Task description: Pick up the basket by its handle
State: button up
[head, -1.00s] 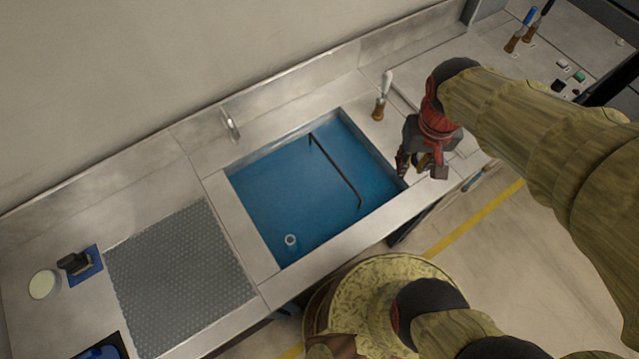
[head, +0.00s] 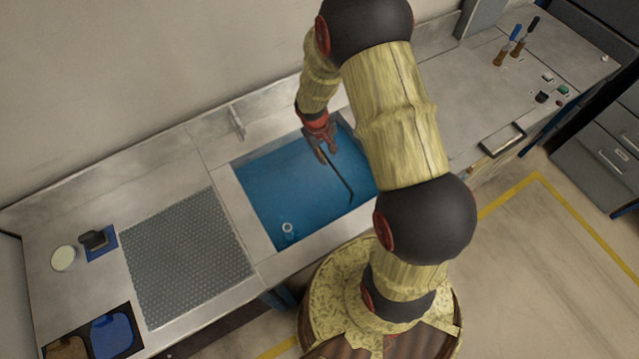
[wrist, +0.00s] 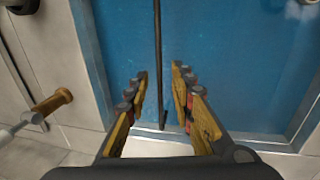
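A thin dark bar, which looks like the basket's handle (head: 343,184), runs over the blue tank (head: 268,192). No basket body can be made out below it. In the wrist view the handle (wrist: 157,45) lies between the two fingers of my gripper (wrist: 160,72), roughly in line with them. The fingers are apart, with a gap on both sides of the bar. In the head view my gripper (head: 325,148) is over the far part of the tank, at the bar's upper end. My arm hides the tank's right side.
The metal counter surrounds the tank. A perforated mat (head: 185,255) lies to its left, with a small dark object (head: 95,240) and a white disc (head: 63,258) beyond. A small faucet-like fitting (head: 237,122) stands behind. In the wrist view a wooden-ended tool (wrist: 52,102) is at left.

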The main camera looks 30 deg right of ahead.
aim_at(329, 161)
jog(key=f, duration=0.2)
jog(key=d+f, duration=0.1)
jog(key=f, duration=0.4)
jog(key=shift+w+d+f, duration=0.25)
jog(key=shift+d, duration=0.1)
jog(key=c, duration=0.3)
grip_shut()
dwell(0.6)
